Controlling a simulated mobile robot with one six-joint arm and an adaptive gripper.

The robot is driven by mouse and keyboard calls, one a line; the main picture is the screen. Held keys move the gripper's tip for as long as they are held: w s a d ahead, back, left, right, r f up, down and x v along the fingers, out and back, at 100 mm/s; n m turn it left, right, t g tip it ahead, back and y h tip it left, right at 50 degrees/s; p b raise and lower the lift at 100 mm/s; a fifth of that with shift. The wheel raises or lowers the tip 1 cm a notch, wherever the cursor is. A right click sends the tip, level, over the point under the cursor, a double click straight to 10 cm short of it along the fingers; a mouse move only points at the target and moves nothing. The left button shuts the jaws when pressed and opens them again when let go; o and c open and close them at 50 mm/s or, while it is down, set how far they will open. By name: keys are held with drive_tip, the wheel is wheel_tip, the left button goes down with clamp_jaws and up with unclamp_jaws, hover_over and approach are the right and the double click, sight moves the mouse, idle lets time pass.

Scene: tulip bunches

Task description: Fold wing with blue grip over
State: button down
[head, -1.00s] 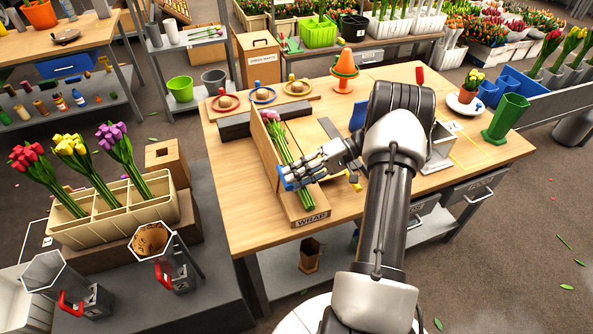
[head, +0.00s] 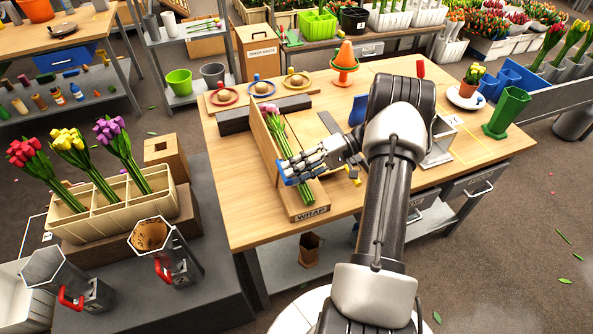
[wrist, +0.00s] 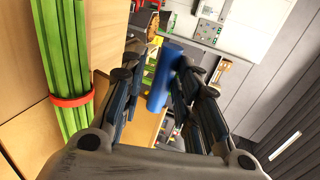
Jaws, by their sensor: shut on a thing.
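The wrap board, with its "WRAP" label (head: 312,214), lies on the wooden bench. A pink tulip bunch (head: 281,136) lies along it; its green stems (wrist: 62,60) with a red band show at the left of the wrist view. A tan wing (head: 261,136) stands raised along the bunch's left side. My gripper (head: 290,172) is at the front part of this wing, reaching across the stems. In the wrist view the blue grip (wrist: 163,82) sits between my fingers, which are shut on it. My fingers partly hide where the grip meets the wing.
A yellow grip (head: 353,176) shows right of the bunch. Tulip bunches stand in a cream crate (head: 75,232) at left. A green vase (head: 507,112) and potted flower (head: 470,90) stand at right. An orange cone (head: 345,62) and ringed dishes are at the back.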

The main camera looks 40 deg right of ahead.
drive_tip(key=shift+s+a+f, duration=0.1)
drive_tip(key=shift+s+f, duration=0.05)
drive_tip(key=shift+f, duration=0.35)
drive_tip(key=shift+s+a+f, duration=0.1)
drive_tip(key=shift+f, duration=0.4)
drive_tip(key=c, duration=1.6)
unclamp_jaws()
drive_tip(key=shift+o, duration=0.8)
drive_tip(key=shift+w+d, duration=0.1)
drive_tip(key=shift+w, duration=0.05)
drive_tip(key=shift+r, duration=0.1)
